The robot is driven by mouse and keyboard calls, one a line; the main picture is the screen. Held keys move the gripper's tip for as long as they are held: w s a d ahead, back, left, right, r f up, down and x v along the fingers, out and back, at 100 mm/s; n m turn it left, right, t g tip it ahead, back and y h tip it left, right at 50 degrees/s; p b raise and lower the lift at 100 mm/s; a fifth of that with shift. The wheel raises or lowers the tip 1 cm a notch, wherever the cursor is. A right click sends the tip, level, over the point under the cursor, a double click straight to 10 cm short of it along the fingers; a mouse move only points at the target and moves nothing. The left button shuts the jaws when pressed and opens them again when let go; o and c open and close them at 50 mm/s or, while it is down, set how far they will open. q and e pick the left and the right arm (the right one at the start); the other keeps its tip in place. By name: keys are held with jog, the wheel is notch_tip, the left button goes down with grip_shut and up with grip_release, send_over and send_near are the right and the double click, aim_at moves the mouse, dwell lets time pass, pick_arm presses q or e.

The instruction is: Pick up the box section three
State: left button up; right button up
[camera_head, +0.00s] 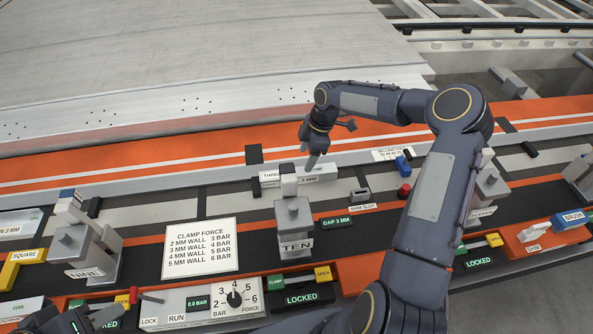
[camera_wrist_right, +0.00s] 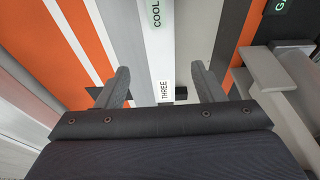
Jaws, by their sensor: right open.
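The box section three (camera_head: 325,174) is a light grey bar with white labels reading THREE and 3 MM. It lies behind clamp ten (camera_head: 295,213), whose post hides part of it. In the right wrist view its THREE label (camera_wrist_right: 165,91) shows between my fingers. My right gripper (camera_head: 311,164) points down at the bar; in the wrist view the right gripper (camera_wrist_right: 160,73) is open, one finger to each side of the bar. I cannot tell how far above it the fingertips are. My left gripper (camera_head: 88,321) is at the lower left corner, partly cut off, its jaws unclear.
Clamp nine (camera_head: 88,250) stands at the left. A clamp force sign (camera_head: 201,248) and a control box with a dial (camera_head: 205,302) are in front. A red knob (camera_head: 404,190) and a blue block (camera_head: 402,165) sit to the right. A large panel (camera_head: 190,70) fills the back.

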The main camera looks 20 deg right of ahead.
aim_at(300, 171)
jog(key=p+x, duration=0.2)
jog(key=x, duration=0.3)
jog(key=shift+w+a+f, duration=0.1)
jog(key=shift+a+f, duration=0.25)
jog(key=shift+f, duration=0.45)
jog(key=c, duration=1.2)
jog(key=shift+r, duration=0.2)
jog(key=shift+c, duration=0.2)
jog(key=shift+w+r, duration=0.1)
jog(key=shift+r, duration=0.5)
jog(key=s+d+r+b, duration=0.4)
jog(key=s+d+r, duration=0.3)
jog(key=s+r, duration=0.4)
jog(key=shift+s+r, duration=0.25)
jog(key=shift+s, duration=0.3)
